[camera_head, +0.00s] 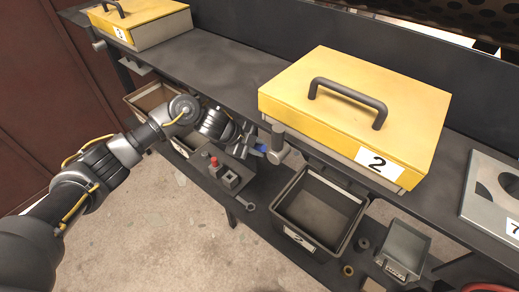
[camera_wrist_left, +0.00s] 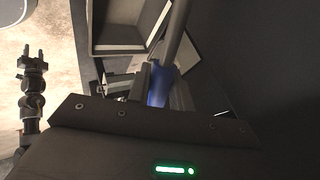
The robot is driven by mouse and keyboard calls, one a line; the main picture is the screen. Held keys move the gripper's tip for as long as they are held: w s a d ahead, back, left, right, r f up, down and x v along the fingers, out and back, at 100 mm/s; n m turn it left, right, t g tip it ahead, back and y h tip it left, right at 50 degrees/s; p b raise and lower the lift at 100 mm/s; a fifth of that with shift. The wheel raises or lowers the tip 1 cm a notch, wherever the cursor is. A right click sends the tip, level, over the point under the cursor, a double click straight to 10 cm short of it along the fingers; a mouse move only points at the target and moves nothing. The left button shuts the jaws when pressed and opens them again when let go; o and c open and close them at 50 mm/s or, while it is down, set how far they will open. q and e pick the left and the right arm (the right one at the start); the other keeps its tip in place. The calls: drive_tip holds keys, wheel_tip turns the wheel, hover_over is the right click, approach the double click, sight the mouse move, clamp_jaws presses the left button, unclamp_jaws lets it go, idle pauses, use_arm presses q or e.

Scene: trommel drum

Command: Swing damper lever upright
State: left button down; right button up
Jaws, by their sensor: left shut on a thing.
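The damper lever has a blue grip (camera_head: 262,148) and a grey stub (camera_head: 279,143) below the front edge of the yellow-lidded box marked 2 (camera_head: 290,95). It lies sideways, not upright, with the grip pointing left in the head view. My left gripper (camera_head: 250,146) is shut on the blue grip, reaching in from the left. In the left wrist view the blue grip (camera_wrist_left: 158,88) sits between the fingers, partly hidden by them, with a grey bar (camera_wrist_left: 177,35) rising beyond it. My right gripper (camera_wrist_left: 33,58) is small at the left there, its jaws unclear.
An open dark bin (camera_head: 317,210) stands on the lower shelf under box 2. A smaller grey bin (camera_head: 402,248) is to its right. A red-topped fitting (camera_head: 213,164) stands left, below my left forearm. The upper shelf (camera_head: 215,65) is bare between the two yellow boxes.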

use_arm(q)
drive_tip(key=shift+w+a+r+n+g+h, duration=0.2)
drive_tip(key=shift+a+r+g+h, duration=0.05)
drive_tip(key=shift+r+h, duration=0.2)
drive_tip(key=shift+w+a+r+n+g+h, duration=0.15)
drive_tip(key=shift+a+r+n+g+h, duration=0.1)
drive_tip(key=shift+r+h, duration=0.15)
drive_tip(key=shift+w+a+r+n+g+h+b, duration=0.3)
drive_tip(key=shift+a+r+h+b, duration=0.15)
drive_tip(key=shift+h+b, duration=0.25)
drive_tip(key=shift+w+a+r+n+g+h+b, duration=0.15)
drive_tip(key=shift+w+a+r+g+h+b, duration=0.2)
drive_tip(key=shift+r+h+b, duration=0.25)
use_arm(e)
drive_tip(key=shift+d+f, duration=0.1)
drive_tip(key=shift+f, duration=1.2)
drive_tip(key=shift+c, duration=0.2)
